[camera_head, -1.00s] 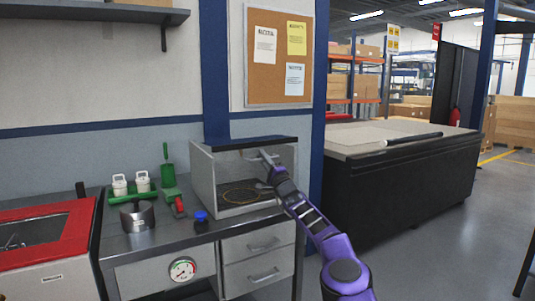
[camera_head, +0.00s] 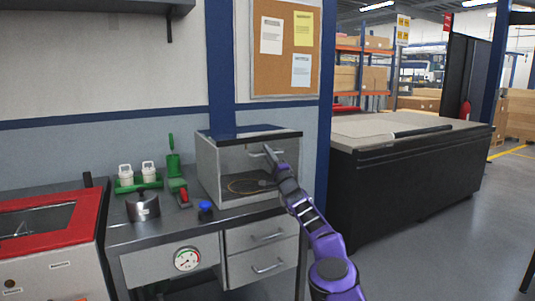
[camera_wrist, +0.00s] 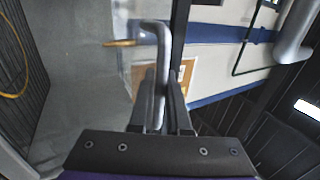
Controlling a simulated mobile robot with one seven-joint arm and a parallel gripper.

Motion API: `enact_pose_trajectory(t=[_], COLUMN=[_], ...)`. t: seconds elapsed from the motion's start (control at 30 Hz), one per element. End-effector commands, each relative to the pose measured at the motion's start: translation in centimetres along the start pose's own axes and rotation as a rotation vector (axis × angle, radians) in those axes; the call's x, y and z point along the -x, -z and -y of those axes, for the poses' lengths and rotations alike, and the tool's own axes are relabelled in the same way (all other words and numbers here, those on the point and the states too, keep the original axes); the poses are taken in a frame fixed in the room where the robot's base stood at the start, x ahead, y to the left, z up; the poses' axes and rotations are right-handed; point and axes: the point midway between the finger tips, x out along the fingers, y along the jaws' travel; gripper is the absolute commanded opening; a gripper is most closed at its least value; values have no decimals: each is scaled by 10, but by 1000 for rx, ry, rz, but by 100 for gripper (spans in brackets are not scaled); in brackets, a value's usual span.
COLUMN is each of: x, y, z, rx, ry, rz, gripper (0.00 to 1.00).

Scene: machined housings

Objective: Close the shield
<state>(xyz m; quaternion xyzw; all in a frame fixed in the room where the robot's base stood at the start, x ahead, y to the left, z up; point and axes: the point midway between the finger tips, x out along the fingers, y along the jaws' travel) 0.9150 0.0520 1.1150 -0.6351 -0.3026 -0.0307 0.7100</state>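A grey box-like housing (camera_head: 208,165) with a dark top edge stands on the metal bench. Its front looks see-through or open, and a dark floor with an orange ring shows inside. The shield itself is hard to make out; its bent grey handle (camera_wrist: 162,45) shows at the upper front. My gripper (camera_head: 268,153) reaches the handle from the front right. In the wrist view, the two dark fingers (camera_wrist: 160,85) lie close on both sides of the handle bar and appear shut on it.
A red-lidded machine (camera_head: 75,208) is far left. A dark counter (camera_head: 400,190) stands right.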

Motion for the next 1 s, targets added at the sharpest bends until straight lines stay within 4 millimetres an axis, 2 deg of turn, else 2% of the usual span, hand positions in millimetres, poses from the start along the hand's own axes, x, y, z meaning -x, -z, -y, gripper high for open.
enact_pose_trajectory(t=[0.37, 0.67, 1.0], x=[1, 14, 30], y=[0, 5, 0], z=[-3, -14, 0], rx=[-1, -8, -5], ry=[-5, -17, -1], rz=[-1, -8, 0], gripper=[26, 26, 26])
